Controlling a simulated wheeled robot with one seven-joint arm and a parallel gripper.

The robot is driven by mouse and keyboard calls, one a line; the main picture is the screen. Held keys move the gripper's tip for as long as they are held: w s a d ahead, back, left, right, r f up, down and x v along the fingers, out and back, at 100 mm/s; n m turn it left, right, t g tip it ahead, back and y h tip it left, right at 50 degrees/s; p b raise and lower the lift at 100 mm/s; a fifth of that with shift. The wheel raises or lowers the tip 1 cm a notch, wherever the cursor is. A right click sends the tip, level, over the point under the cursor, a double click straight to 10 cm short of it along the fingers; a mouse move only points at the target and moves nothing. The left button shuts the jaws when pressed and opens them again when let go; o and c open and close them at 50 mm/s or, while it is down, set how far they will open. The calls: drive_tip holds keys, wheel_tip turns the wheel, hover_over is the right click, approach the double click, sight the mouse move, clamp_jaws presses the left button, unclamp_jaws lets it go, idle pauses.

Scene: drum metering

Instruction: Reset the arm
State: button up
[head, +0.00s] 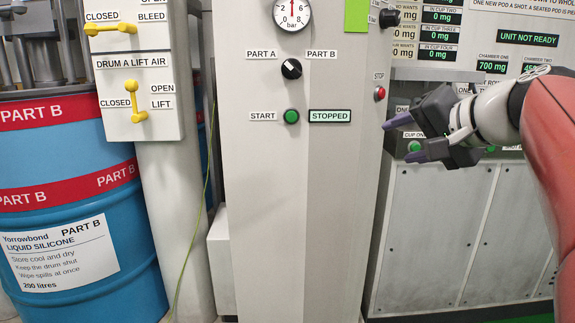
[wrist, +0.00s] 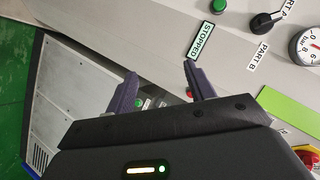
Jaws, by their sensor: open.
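My gripper (head: 394,140) is at the right of the head view, jaws apart and empty, fingertips pointing left toward the cabinet's right edge. It also shows in the wrist view (wrist: 161,76), with its two dark fingers spread. My arm (head: 550,125) reaches in from the right edge. The grey cabinet (head: 270,220) stands left of my gripper. It carries a green START button (head: 291,116), a STOPPED display (head: 329,116), a black PART A / PART B knob (head: 291,68) and a red STOP button (head: 379,93) on its side face. My gripper appears to touch nothing.
A blue PART B drum (head: 75,210) stands at far left beside a valve box with yellow levers (head: 138,105). Behind my gripper is a panel with readouts, including UNIT NOT READY (head: 527,39), above grey doors (head: 435,235). A thin yellow-green cable (head: 190,245) hangs left of the cabinet.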

drive_tip(key=s+a+f+n+g+h+p, duration=0.1)
drive_tip(key=s+a+f+n+g+h, duration=0.1)
drive_tip(key=s+f, duration=0.8)
drive_tip(key=s+a+f+n+g+h, duration=0.2)
drive_tip(key=s+f, duration=0.8)
drive_tip(key=f, duration=0.7)
drive_tip(key=n+g+h, duration=0.1)
drive_tip(key=n+g, duration=0.1)
drive_tip(key=n, duration=0.1)
drive_tip(key=shift+a+f+p, duration=0.25)
drive_tip(key=shift+f+p, duration=0.1)
drive_tip(key=shift+p, duration=0.05)
